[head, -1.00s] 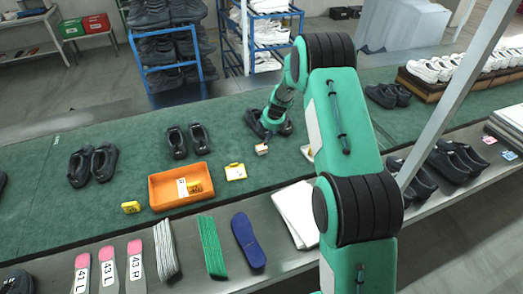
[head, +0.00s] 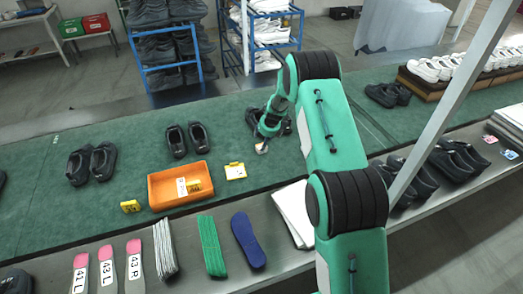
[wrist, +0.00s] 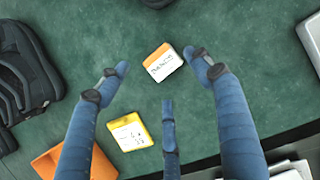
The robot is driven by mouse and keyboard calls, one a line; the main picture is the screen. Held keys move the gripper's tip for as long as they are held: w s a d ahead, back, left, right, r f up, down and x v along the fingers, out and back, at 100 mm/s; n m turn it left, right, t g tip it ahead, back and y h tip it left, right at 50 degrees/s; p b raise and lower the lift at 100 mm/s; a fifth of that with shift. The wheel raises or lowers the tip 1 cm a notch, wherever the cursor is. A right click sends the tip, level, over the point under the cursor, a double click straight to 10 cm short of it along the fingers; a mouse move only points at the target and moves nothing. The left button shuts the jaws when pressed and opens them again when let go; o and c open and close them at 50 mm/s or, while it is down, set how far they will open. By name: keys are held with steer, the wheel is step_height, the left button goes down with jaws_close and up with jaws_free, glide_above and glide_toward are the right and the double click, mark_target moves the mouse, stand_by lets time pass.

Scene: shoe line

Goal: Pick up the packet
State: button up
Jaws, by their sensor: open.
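The packet (wrist: 163,62), small and white with an orange end and dark print, lies on the green belt. In the head view the packet (head: 262,148) shows just below my gripper (head: 265,134). In the wrist view my gripper (wrist: 161,72) is open, with blue fingers spread left and right of the packet and a third finger below it. The fingers look apart from the packet. Their exact height above the belt is hard to tell.
A yellow card (head: 235,171) and an orange tray (head: 180,186) lie left of the packet. Black shoes (head: 187,139) stand on the belt (head: 130,153), some close behind my gripper. White sheets (head: 294,212) and insoles (head: 248,240) lie on the metal ledge in front.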

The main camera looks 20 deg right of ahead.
mark_target(261, 146)
steer(key=shift+w+f, duration=0.2)
steer(key=shift+f, duration=0.15)
steer(key=shift+b+x, duration=0.55)
steer(key=shift+x, duration=2.05)
steer(key=shift+s+d, duration=0.1)
steer(key=shift+c, duration=0.5)
steer(key=c, duration=1.1)
steer(key=o, duration=1.2)
steer(key=p+v, duration=0.2)
steer(key=v, duration=1.1)
steer(key=shift+r, duration=0.4)
